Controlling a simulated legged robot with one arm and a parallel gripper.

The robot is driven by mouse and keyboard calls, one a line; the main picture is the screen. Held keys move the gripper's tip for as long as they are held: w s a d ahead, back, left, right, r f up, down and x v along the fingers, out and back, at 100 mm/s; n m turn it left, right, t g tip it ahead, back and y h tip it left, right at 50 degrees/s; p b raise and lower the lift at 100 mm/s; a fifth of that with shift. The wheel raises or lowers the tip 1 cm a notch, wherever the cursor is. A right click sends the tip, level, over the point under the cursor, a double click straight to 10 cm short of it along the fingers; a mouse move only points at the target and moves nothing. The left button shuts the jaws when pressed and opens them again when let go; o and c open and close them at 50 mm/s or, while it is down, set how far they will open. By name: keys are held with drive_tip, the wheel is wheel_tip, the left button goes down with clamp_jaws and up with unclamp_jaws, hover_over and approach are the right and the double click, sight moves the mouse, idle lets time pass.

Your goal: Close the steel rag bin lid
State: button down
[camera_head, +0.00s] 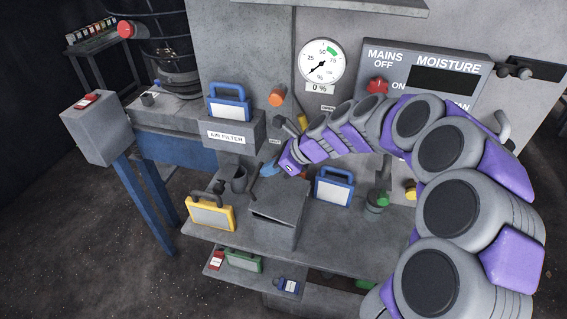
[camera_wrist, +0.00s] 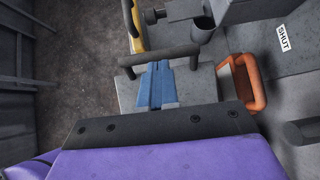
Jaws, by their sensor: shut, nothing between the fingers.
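The steel rag bin (camera_head: 280,232) is a grey box on the bench shelf, in the middle of the head view. Its lid (camera_head: 285,197) lies over the top, with a narrow dark gap under its front edge, so it looks slightly ajar. My gripper (camera_head: 268,169) is above the lid's back left side, with its blue fingers together and empty. In the wrist view, my gripper (camera_wrist: 157,80) points at a dark horizontal bar (camera_wrist: 160,56) over a grey surface, probably the bin top. I cannot tell whether the fingers touch the bar or lid.
A yellow-framed filter (camera_head: 210,214) stands left of the bin and a blue-framed one (camera_head: 334,187) right of it. A dark cup (camera_head: 239,181) is close behind. An orange-framed item (camera_wrist: 258,86) shows right of my fingers. The panel with the gauge (camera_head: 321,63) rises behind.

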sight(256, 175)
drive_tip(key=shift+x, duration=1.3)
drive_tip(key=shift+a+p, duration=0.1)
drive_tip(key=shift+p, duration=0.5)
drive_tip(key=shift+a+h+p, duration=0.1)
drive_tip(key=shift+h+p, duration=0.2)
drive_tip(key=shift+p, duration=0.3)
drive_tip(key=p, duration=0.2)
drive_tip(key=a+f+h+p, duration=0.1)
drive_tip(key=p, duration=0.1)
drive_tip(key=shift+w+f+g, duration=0.25)
drive_tip(key=shift+g, duration=0.05)
drive_tip(key=shift+a+f+h+p, duration=0.1)
drive_tip(key=shift+f+h+p, duration=0.25)
drive_tip(key=shift+p, duration=0.55)
drive_tip(key=shift+f, duration=0.3)
drive_tip(key=shift+s, duration=0.1)
drive_tip(key=shift+p, duration=0.3)
drive_tip(key=shift+a+r+p, duration=0.1)
drive_tip(key=shift+r+p, duration=0.75)
drive_tip(key=shift+p, duration=0.05)
